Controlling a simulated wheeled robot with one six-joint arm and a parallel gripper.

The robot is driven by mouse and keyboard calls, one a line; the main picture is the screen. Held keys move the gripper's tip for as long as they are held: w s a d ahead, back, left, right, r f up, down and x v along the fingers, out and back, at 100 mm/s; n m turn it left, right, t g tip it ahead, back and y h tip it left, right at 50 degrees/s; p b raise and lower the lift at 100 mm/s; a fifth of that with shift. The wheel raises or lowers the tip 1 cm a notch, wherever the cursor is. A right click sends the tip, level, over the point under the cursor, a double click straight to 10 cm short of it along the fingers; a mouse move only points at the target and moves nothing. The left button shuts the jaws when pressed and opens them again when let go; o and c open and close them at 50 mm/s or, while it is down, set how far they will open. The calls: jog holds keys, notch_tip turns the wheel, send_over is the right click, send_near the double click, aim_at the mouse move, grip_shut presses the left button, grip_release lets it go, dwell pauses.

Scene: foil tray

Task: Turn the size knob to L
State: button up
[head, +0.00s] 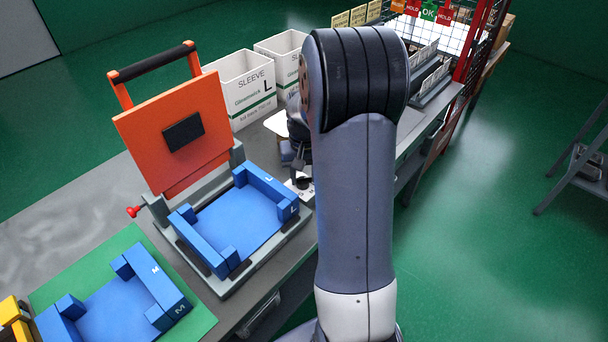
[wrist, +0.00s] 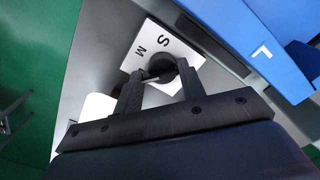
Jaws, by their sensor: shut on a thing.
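The size knob (wrist: 161,69) is a dark round knob on a white plate (wrist: 137,62). The letters S and M show on the plate in the wrist view; no L on the plate is visible, and part of the plate is hidden by my gripper. My gripper (wrist: 158,78) is shut on the knob, one finger on each side. I cannot tell clearly which letter the knob points to. In the head view the knob (head: 304,183) and its white plate show small beside the press, partly behind my arm.
Left of the knob, the press has its orange lid (head: 180,130) raised over a blue L nest (head: 235,222). A blue M nest (head: 115,305) lies on a green mat (head: 190,312). White sleeve boxes (head: 240,88) stand behind. My arm hides part of the bench.

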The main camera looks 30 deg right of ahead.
aim_at(304, 178)
jog(key=shift+n, duration=0.8)
jog(key=o, duration=1)
notch_tip(304, 178, up, 11)
jog(key=shift+f, duration=0.2)
